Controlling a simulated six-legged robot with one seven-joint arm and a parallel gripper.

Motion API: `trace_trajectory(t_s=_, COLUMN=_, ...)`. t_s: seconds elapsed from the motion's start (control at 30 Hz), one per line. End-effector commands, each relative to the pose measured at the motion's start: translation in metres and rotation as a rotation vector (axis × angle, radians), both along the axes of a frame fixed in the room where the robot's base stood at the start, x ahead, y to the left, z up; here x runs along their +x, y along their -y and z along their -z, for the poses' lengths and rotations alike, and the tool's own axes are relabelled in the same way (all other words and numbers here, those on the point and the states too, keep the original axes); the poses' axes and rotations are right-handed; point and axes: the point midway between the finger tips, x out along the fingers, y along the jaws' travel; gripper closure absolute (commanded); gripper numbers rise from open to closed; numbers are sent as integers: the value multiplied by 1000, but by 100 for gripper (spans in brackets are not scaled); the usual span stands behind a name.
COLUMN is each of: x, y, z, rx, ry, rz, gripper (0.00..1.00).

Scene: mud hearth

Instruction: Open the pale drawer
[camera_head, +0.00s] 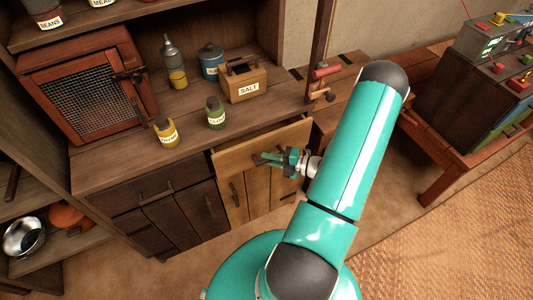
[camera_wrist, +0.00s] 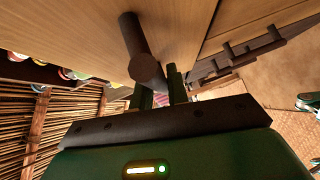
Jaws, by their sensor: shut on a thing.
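The pale drawer (camera_head: 232,156) is in the wooden counter, left of my arm in the head view. A narrow dark gap shows between its top edge and the counter, so it stands slightly out. My gripper (camera_head: 268,158) is at the drawer front, shut on its handle. In the wrist view the dark bar handle (camera_wrist: 132,35) crosses in front of the pale drawer front (camera_wrist: 185,25). The fingers of my gripper (camera_wrist: 160,90) are at the handle's near end; the exact contact is partly hidden.
Pale doors (camera_head: 235,200) with dark handles are below the drawer. The counter holds a salt box (camera_head: 243,87), a green jar (camera_head: 215,115) and a yellow jar (camera_head: 166,134). A mesh-fronted cabinet (camera_head: 85,90) stands left. A wooden bench (camera_head: 440,160) is right; floor is open in front.

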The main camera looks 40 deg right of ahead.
Motion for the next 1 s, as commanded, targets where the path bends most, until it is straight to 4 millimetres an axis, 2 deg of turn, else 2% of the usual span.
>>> trace_trajectory(t_s=0.3, x=-82, y=-23, z=-1, rx=2, ry=-1, rz=3, gripper=100)
trace_trajectory(t_s=0.5, x=-127, y=-36, z=-1, rx=1, ry=1, rz=3, gripper=100)
trace_trajectory(t_s=0.7, x=-153, y=-44, z=-1, rx=1, ry=3, rz=2, gripper=100)
trace_trajectory(t_s=1.0, x=-160, y=-46, z=-1, rx=-1, ry=4, rz=1, gripper=100)
